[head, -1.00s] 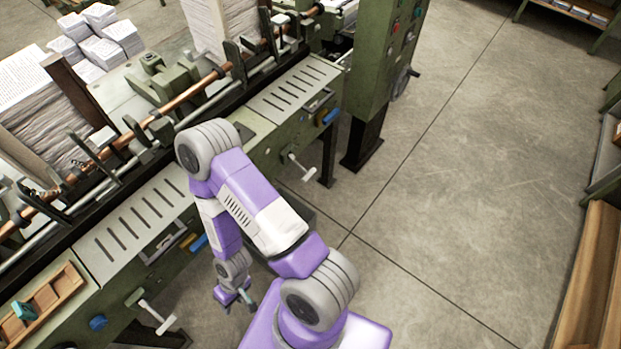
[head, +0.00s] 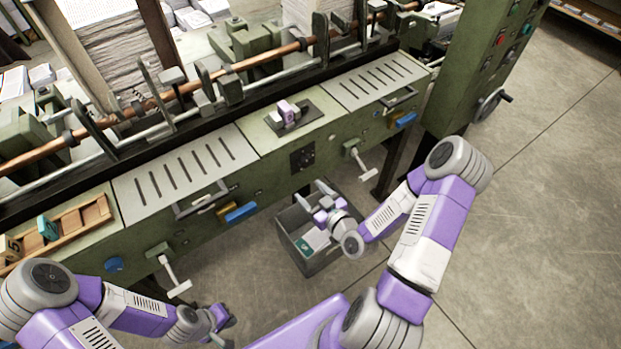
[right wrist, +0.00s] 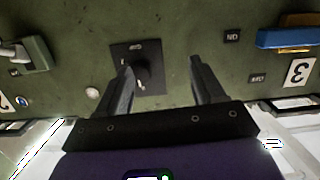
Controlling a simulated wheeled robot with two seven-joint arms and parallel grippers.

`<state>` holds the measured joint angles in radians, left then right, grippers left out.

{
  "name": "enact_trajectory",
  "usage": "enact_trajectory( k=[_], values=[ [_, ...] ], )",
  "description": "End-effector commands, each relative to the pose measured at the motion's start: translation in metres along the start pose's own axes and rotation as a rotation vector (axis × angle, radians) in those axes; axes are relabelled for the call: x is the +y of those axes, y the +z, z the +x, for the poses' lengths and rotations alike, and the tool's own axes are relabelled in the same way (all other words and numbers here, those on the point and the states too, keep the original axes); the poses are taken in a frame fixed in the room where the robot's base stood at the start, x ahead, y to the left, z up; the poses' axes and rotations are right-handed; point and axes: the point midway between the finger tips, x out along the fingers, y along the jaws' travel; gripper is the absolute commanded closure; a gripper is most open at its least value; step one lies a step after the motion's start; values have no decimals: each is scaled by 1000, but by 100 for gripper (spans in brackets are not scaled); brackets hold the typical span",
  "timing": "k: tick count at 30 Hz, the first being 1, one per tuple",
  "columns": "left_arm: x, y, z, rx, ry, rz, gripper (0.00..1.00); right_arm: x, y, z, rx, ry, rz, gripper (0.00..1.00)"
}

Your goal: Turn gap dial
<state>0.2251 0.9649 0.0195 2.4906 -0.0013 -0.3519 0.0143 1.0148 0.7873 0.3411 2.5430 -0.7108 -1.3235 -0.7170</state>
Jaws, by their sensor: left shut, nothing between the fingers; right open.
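The gap dial (head: 302,155) is a round black knob on a square black plate on the green machine's front panel. It also shows in the right wrist view (right wrist: 145,72), left of centre, close to the left finger. My right gripper (head: 324,190) is in front of and below the dial, over a grey bin. In the right wrist view its two fingers (right wrist: 164,80) are spread and empty, pointing at the panel; I see no contact with the knob. My left gripper (head: 222,330) is low at the bottom of the head view, away from the machine, shut and empty.
A grey bin (head: 330,256) with papers stands on the floor below the dial. Crank handles (head: 361,163) (head: 174,275) and blue handles (head: 240,213) (head: 405,119) stick out of the panel on both sides. Open floor (head: 540,200) lies at the right.

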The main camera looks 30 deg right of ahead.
Motion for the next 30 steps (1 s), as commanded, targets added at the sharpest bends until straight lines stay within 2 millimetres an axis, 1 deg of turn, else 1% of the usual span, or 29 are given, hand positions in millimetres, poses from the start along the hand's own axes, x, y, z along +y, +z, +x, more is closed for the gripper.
enact_trajectory(
  k=[1,3,6,10,17,18,21,24,27,30],
  values=[
    [-4,-1,10,0,0,0,100,13,-1,-4,55,41,-37,32],
    [-5,-1,13,1,0,0,100,24,-10,-8,115,78,-79,32],
    [-6,-1,17,1,0,1,100,33,-17,-12,160,107,-113,32],
    [-9,-1,24,1,0,1,100,35,-20,-6,173,112,-124,32],
    [-17,-2,46,1,0,1,100,36,-22,14,171,112,-122,32],
    [-16,-2,43,0,0,0,100,37,-26,23,170,110,-120,32],
    [-16,-2,43,1,0,0,100,39,-29,39,169,111,-117,32],
    [-16,-2,44,1,0,1,100,40,-31,50,168,111,-118,32],
    [-17,-2,45,1,0,1,100,40,-32,58,167,110,-117,32],
    [-17,-2,45,1,0,1,100,41,-33,60,167,111,-117,32]
  ],
)
